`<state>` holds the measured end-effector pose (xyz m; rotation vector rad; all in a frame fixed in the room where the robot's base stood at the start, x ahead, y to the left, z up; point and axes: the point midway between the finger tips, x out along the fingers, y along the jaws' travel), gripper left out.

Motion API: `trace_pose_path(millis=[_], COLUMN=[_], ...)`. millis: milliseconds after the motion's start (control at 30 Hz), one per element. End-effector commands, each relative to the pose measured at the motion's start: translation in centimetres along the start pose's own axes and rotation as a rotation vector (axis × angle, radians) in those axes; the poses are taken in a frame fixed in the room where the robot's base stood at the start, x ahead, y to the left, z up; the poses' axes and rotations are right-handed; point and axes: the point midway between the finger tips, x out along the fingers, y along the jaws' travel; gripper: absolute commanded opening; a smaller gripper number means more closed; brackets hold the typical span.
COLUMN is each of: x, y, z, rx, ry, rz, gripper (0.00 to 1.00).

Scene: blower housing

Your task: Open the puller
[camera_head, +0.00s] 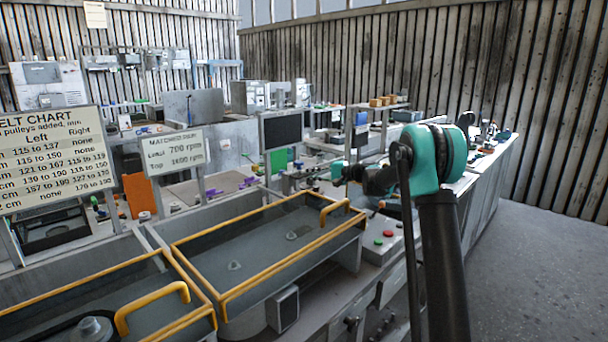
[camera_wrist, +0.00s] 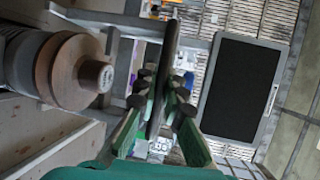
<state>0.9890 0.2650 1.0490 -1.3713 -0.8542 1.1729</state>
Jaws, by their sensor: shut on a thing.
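In the wrist view my gripper (camera_wrist: 161,92) has its green fingers on either side of a dark, narrow bar (camera_wrist: 168,55). It is shut on this bar, which runs up between the fingertips. I cannot tell for sure whether the bar belongs to the puller. A brown, round, stepped part with a pale end stub (camera_wrist: 75,72) sits to the left, apart from the fingers. In the head view my gripper (camera_head: 338,172) is small, at the end of my teal and black arm, over the far bench. What it holds is too small to make out there.
A dark screen (camera_wrist: 243,88) stands right of the fingers in the wrist view; a screen (camera_head: 282,129) also stands behind the bench in the head view. Yellow-framed covers (camera_head: 265,240) lie in front. Clear floor (camera_head: 545,250) lies right.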

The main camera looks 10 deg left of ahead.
Motion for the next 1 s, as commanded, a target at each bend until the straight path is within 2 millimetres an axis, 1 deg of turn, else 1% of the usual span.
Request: trace_pose_path(millis=[33,200,300,400,500,733,767,900,933,1000], x=[-1.6,-5.9,-7.7,-8.7,-9.1,-9.1,-9.1,-9.1,-9.1,-9.0], y=[0.3,1.3,1.7,1.9,2.0,2.1,2.1,2.1,2.0,2.0], z=[0.4,2.2,3.0,3.4,3.6,3.7,3.7,3.7,3.7,3.7], rx=[0.001,0.001,0.001,0.000,0.000,0.000,0.000,0.000,0.000,0.000], ry=[0.006,0.006,0.005,0.005,0.004,0.002,0.002,0.001,0.001,0.002], rz=[0.000,0.000,0.000,0.000,0.000,0.002,0.002,0.002,0.002,0.001], gripper=[0.00,0.00,0.00,0.00,0.00,0.00,0.10,0.28,0.31,0.31])
